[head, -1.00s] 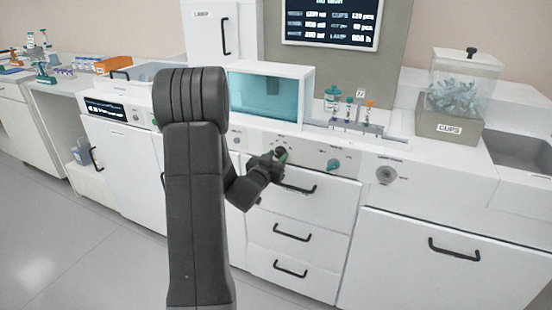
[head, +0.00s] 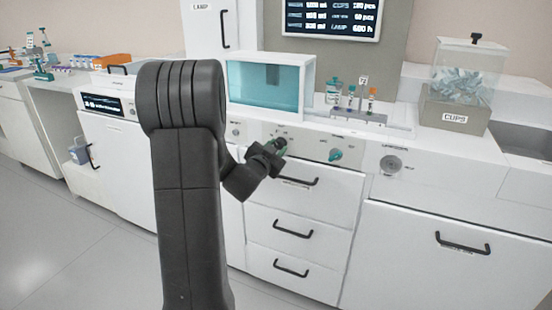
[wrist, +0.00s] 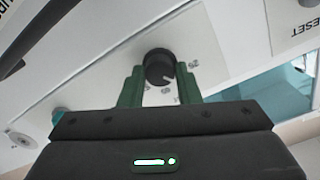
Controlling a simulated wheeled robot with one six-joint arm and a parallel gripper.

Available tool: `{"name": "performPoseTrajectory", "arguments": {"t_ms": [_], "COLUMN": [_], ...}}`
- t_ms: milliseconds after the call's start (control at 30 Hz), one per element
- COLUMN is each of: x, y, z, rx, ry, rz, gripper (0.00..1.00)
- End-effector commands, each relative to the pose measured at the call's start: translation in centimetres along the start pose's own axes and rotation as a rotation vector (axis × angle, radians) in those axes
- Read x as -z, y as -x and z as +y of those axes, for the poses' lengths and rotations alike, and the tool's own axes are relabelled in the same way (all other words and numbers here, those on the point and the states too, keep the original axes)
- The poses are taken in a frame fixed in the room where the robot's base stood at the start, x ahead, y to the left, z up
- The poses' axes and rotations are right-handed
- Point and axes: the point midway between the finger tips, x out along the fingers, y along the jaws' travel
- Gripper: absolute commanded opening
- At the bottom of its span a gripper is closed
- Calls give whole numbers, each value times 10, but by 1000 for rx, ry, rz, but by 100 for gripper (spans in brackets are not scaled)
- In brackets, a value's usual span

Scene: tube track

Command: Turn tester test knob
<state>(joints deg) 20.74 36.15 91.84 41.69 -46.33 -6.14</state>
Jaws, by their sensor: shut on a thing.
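The tester knob (wrist: 158,66) is a black round knob with a white pointer mark, set on a light panel with small marks around it, too small to read. My gripper (wrist: 159,78) has its two green fingers on either side of the knob and is shut on it. In the head view my gripper (head: 278,147) is at the white front panel (head: 308,147) above the drawers, and it hides most of the knob there.
A teal knob (head: 335,156) sits on the same panel to the right, and a grey round dial (head: 391,165) is further right. Drawer handles (head: 298,182) stick out below. A teal-windowed box (head: 268,88), a tube rack (head: 355,112) and a cups bin (head: 455,110) stand on the counter.

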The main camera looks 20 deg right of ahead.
Motion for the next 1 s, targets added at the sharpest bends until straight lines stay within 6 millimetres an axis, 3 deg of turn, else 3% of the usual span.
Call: {"name": "performPoseTrajectory", "arguments": {"t_ms": [600,1000], "x": [-4,-2], "y": [0,0], "z": [2,1], "rx": [0,-1], "ry": [-583,-856], "rz": [2,0], "gripper": [7,7]}}
